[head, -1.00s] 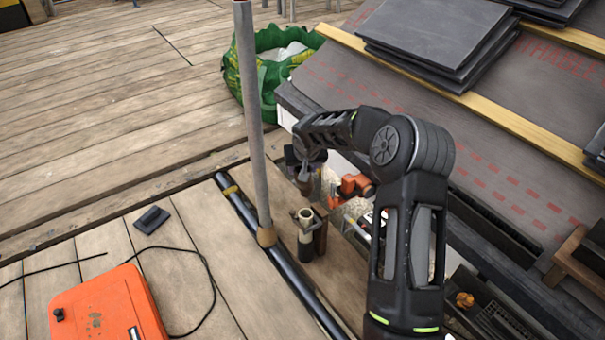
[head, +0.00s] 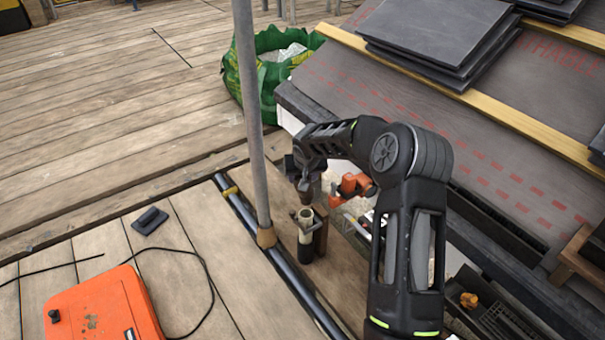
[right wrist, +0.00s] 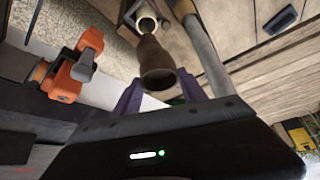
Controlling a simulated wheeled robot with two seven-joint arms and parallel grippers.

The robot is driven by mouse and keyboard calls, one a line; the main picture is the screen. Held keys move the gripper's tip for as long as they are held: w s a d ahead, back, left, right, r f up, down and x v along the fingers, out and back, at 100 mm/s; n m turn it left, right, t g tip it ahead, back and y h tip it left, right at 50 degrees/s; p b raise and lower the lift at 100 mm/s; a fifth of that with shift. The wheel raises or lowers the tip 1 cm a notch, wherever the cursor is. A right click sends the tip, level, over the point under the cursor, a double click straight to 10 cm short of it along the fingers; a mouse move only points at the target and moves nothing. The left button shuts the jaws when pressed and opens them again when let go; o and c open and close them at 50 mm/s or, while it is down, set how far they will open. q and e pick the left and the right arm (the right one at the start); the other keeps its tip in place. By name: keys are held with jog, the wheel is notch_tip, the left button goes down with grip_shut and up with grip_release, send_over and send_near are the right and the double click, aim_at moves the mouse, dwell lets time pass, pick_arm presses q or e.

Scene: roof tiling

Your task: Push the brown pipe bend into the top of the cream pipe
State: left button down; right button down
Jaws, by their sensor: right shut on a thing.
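My right gripper (right wrist: 158,92) is shut on the brown pipe bend (right wrist: 155,58), which sits between its purple fingers in the right wrist view. The cream pipe (right wrist: 147,23) shows beyond the bend's far end there; I cannot tell whether they touch. In the head view the cream pipe (head: 306,216) stands upright, pale at the top with a dark band lower down. My right gripper (head: 305,178) is above it, and the bend is small and mostly hidden there. My left gripper is not in view.
A brown wooden post (head: 321,230) stands beside the cream pipe. A grey scaffold pole (head: 252,130) rises just left of it. An orange clamp (head: 352,186) is to the right, near the roof edge. An orange case (head: 105,310) lies on the boards at front left.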

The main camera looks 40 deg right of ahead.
jog(key=b, duration=0.3)
send_over(303, 200)
notch_tip(303, 200, down, 5)
jog(key=shift+w+f, duration=0.1)
jog(key=shift+f+b, duration=0.95)
jog(key=shift+b, duration=0.1)
jog(key=shift+b, duration=0.55)
dwell(0.9)
jog(key=shift+c, duration=0.8)
grip_release()
